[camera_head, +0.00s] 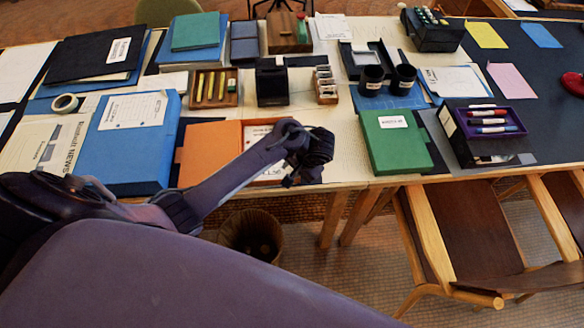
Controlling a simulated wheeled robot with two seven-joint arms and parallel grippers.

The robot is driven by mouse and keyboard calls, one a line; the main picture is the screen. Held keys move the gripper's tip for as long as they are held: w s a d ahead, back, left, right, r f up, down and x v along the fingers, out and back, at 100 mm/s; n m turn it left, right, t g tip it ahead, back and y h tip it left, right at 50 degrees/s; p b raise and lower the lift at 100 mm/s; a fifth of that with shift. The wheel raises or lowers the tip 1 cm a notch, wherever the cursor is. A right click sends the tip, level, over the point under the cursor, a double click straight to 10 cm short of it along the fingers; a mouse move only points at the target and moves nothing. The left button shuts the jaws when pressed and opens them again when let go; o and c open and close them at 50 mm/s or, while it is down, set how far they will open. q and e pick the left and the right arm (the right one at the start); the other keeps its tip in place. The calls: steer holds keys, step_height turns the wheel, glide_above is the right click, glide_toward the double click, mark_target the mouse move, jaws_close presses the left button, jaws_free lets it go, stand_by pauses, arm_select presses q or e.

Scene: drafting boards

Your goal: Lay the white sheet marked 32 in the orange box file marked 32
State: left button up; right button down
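An orange box file (210,152) lies near the front edge of the table, left of centre. Its right part shows a pale, white area (262,134) with dark marks, partly covered by my arm; I cannot tell whether this is a sheet lying in it. My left gripper (308,172) is over the right end of the orange file, pointing down. It is dark and small, and I cannot tell whether its fingers are open or hold anything. I cannot read the number 32 on any sheet. My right gripper is out of view.
A blue box file (125,150) with a white label sheet stands left of the orange one. A green box file (396,145) lies to the right. Pen trays, black cups (372,80) and a black box crowd the table behind. A bin (251,235) and chairs are below.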

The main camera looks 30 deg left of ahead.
arm_select(q)
steer(key=shift+d, duration=0.1)
steer(key=p+v, duration=0.1)
steer(key=v, duration=0.6)
steer(key=shift+r, duration=0.4)
